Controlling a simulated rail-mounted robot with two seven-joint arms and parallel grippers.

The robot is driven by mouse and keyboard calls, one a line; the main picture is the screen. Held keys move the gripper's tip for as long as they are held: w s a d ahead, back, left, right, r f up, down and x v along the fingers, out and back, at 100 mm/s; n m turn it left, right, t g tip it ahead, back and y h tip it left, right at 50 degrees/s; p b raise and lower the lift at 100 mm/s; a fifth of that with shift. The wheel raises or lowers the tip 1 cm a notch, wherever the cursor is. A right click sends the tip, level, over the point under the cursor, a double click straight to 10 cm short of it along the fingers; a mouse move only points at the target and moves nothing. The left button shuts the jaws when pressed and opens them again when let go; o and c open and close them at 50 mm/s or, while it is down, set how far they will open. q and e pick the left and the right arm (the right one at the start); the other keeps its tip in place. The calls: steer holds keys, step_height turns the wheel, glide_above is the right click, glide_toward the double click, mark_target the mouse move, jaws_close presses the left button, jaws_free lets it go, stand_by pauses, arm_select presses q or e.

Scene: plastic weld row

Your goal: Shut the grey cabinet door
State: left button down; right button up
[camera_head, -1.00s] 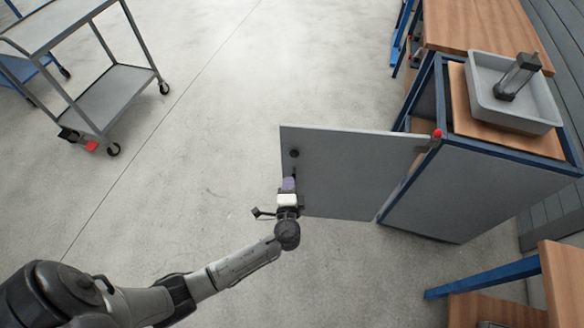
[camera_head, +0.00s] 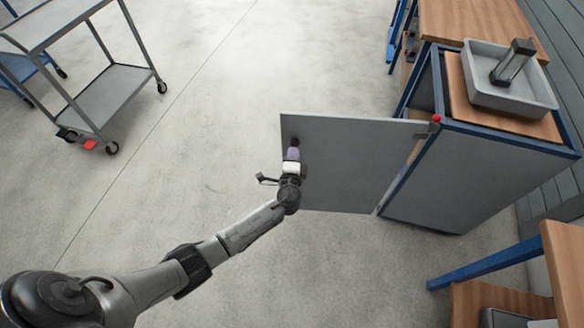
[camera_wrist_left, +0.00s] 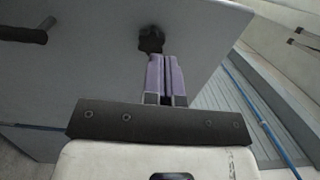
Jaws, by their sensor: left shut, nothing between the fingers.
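The grey cabinet door (camera_head: 350,165) stands swung wide open, out to the left from its hinge side on the blue-framed cabinet (camera_head: 450,185). My left gripper (camera_head: 293,153) is shut and empty, up against or just in front of the door's face near its free edge. In the left wrist view the closed purple fingers (camera_wrist_left: 166,75) point at the door (camera_wrist_left: 95,70), just below a dark round knob (camera_wrist_left: 151,39). I cannot tell whether the fingertips touch the door or knob. My right gripper is not in view.
A grey tray (camera_head: 510,90) with a dark fixture stands on the cabinet's wooden top. A grey trolley (camera_head: 110,95) stands at the upper left. A wooden bench with blue legs (camera_head: 490,264) is at the lower right. The floor left of the door is clear.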

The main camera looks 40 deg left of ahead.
arm_select(q)
steer(key=shift+x, duration=1.25)
steer(key=shift+b, duration=0.3)
